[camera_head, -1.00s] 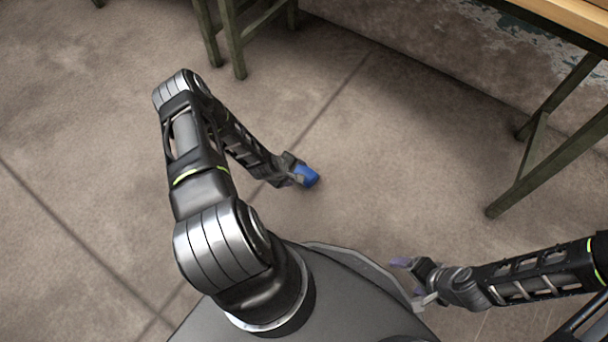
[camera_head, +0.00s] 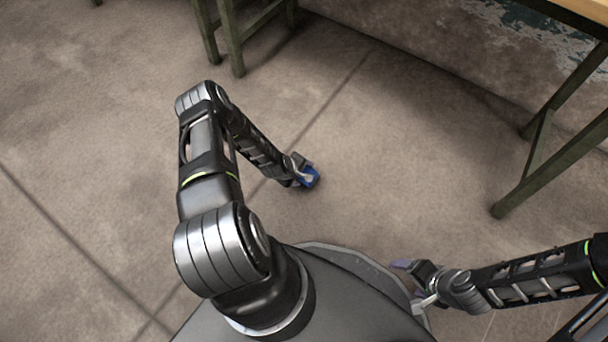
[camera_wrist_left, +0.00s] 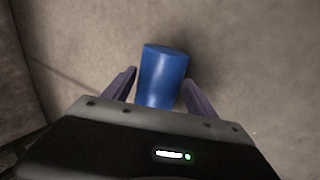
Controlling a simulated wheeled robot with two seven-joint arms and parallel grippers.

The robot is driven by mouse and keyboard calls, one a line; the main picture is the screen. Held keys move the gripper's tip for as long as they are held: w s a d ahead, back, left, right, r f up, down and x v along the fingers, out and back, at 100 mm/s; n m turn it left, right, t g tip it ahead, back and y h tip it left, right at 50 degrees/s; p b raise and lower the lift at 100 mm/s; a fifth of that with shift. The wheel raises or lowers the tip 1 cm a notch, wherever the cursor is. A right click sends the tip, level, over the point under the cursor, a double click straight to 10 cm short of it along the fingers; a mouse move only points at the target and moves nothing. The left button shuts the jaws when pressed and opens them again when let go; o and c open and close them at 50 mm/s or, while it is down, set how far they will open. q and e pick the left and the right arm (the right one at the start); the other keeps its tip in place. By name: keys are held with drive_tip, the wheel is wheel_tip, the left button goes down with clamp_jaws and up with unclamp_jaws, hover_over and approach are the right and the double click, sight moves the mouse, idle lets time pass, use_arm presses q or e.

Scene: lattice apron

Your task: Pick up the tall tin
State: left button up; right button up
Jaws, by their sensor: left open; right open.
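The tall tin is a blue cylinder (camera_head: 311,178) on the concrete floor in the head view, partly covered by my left gripper (camera_head: 308,172). In the left wrist view the tin (camera_wrist_left: 162,75) stands between the two fingers of my left gripper (camera_wrist_left: 158,92), with a gap showing on both sides near the fingertips. The tin's lower end is hidden behind the gripper body. My left gripper is open around it. My right gripper (camera_head: 404,279) is open and empty at the lower right, beside my base, away from the tin.
A green-legged stand (camera_head: 228,40) is at the top left. A table with a wooden top (camera_head: 575,12) and green legs (camera_head: 530,170) is at the right. The floor (camera_head: 400,150) between them is clear.

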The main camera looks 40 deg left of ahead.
idle(0.6)
use_arm(q)
drive_tip(key=c, duration=1.2)
